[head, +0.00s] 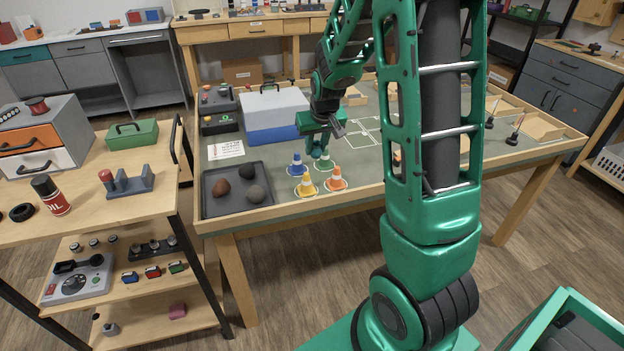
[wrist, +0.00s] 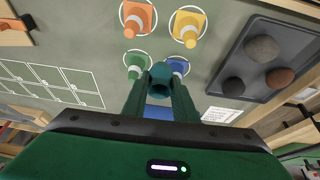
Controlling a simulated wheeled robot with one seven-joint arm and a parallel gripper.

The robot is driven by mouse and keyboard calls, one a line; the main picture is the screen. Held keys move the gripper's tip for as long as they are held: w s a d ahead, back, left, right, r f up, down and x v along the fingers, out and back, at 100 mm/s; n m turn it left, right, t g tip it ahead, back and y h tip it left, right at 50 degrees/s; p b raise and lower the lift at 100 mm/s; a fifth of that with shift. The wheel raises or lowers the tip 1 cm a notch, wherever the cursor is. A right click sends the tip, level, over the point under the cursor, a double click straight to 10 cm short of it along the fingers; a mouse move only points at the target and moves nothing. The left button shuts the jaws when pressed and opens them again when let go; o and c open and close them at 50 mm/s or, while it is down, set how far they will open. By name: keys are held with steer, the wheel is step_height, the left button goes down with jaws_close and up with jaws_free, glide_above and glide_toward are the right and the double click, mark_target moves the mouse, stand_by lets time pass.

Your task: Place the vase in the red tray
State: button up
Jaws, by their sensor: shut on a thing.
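My gripper (wrist: 160,92) is shut on a small dark teal vase (wrist: 160,76), whose round open mouth shows between the fingertips in the wrist view. In the head view my gripper (head: 318,140) points down over the workbench, with the vase (head: 317,153) below it, partly hidden and small. The vase is close to the green cone (wrist: 136,66) and blue cone (wrist: 178,66); I cannot tell whether it touches the mat. I see no red tray in either view.
A yellow cone (head: 306,187) and an orange cone (head: 336,180) stand nearer the bench's front edge. A dark grey tray (head: 208,203) with rocks lies left of them. A blue-and-grey box (head: 275,115) stands behind. Green mat with white outlines (head: 362,130) is open to the right.

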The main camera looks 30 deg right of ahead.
steer(key=f, duration=0.6)
steer(key=shift+s+d, duration=0.3)
steer(key=shift+d, duration=0.05)
steer(key=shift+f, duration=2.1)
steer(key=o, duration=0.7)
steer(key=shift+f, duration=0.1)
